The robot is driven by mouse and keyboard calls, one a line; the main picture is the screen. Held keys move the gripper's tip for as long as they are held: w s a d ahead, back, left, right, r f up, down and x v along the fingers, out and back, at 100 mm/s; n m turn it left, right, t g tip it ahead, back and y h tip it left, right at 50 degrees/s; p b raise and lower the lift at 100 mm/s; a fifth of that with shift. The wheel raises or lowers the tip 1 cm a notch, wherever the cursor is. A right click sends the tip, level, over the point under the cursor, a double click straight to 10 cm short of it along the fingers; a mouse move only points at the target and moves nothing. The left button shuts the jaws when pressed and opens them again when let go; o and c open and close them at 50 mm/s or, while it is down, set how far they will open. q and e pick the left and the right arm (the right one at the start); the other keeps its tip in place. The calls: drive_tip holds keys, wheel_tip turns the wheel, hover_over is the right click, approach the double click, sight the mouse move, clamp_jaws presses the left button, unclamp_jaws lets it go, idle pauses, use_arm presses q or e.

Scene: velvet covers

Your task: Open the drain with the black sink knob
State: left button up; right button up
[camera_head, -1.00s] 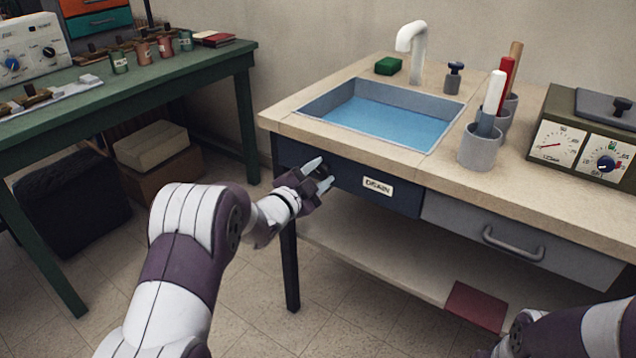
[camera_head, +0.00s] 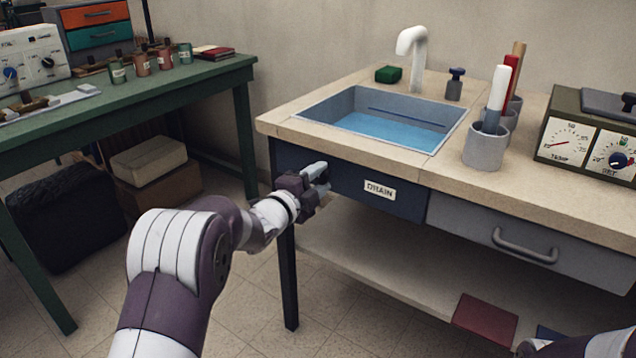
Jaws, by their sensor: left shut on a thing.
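The sink (camera_head: 388,120) is set in the beige counter and holds blue water well below its rim. Below it is a dark blue panel (camera_head: 345,186) with a white DRAIN label (camera_head: 380,190). My left gripper (camera_head: 318,174) is at this panel, left of the label, shut on the black sink knob, which the fingers hide. My right arm (camera_head: 585,346) shows at the bottom right edge; its gripper's fingers are not clear.
A grey drawer with a handle (camera_head: 525,247) is right of the panel, above a low shelf (camera_head: 400,265). Grey cups (camera_head: 484,148) with tools and a gauge box (camera_head: 590,140) stand on the counter. A green table (camera_head: 215,73) is at the left.

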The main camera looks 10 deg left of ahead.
use_arm(q)
drive_tip(key=shift+f, duration=0.1)
drive_tip(key=o, duration=1.1)
drive_tip(key=shift+c, duration=0.2)
drive_tip(key=shift+s, duration=0.15)
drive_tip(key=p+v, duration=0.3)
drive_tip(key=v, duration=0.9)
drive_tip(key=shift+s, duration=0.2)
drive_tip(key=shift+a, duration=0.1)
